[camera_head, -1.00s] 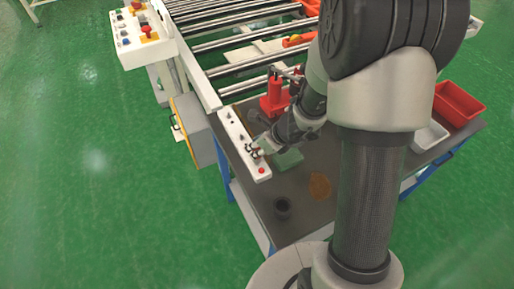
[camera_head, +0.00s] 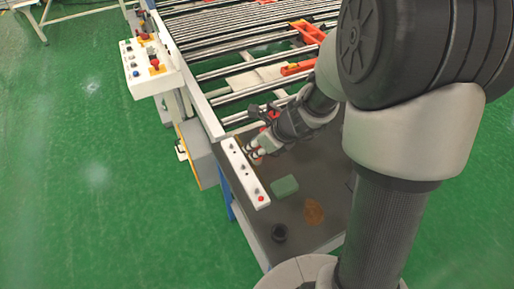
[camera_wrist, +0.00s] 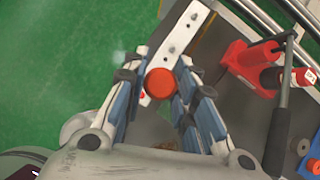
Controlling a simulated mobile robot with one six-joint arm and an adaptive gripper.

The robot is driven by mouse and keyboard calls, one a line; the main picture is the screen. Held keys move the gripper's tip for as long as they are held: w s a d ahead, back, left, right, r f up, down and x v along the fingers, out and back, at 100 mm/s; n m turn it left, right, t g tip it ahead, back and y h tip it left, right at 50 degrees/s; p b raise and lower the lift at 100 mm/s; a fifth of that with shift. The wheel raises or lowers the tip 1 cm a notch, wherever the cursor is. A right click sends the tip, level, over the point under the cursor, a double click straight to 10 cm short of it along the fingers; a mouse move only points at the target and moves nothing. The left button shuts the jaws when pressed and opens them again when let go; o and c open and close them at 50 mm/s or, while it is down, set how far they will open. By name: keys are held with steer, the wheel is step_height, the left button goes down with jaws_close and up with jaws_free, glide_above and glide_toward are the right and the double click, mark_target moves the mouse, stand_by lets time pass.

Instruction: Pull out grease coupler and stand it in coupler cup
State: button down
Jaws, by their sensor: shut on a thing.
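My gripper (camera_wrist: 156,84) is closed around a round red-topped piece (camera_wrist: 161,83), which I take to be the grease coupler. The fingers sit on either side of it; its lower part is hidden under the red top. In the head view my gripper (camera_head: 256,152) is over the white button panel at the bench's left edge, and the held piece is too small to make out clearly. A dark round cup (camera_head: 279,232), likely the coupler cup, stands at the bench's near end, apart from the gripper.
The white button panel (camera_head: 240,172) runs along the bench edge. A green pad (camera_head: 284,186) and a brown stain (camera_head: 313,211) lie on the bench top. A red jack with a long handle (camera_wrist: 247,68) stands right of the gripper. The roller conveyor (camera_head: 235,70) lies beyond.

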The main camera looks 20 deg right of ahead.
steer(key=shift+r, duration=0.25)
steer(key=shift+r+p, duration=3.65)
steer(key=shift+r, duration=0.05)
steer(key=shift+f, duration=0.1)
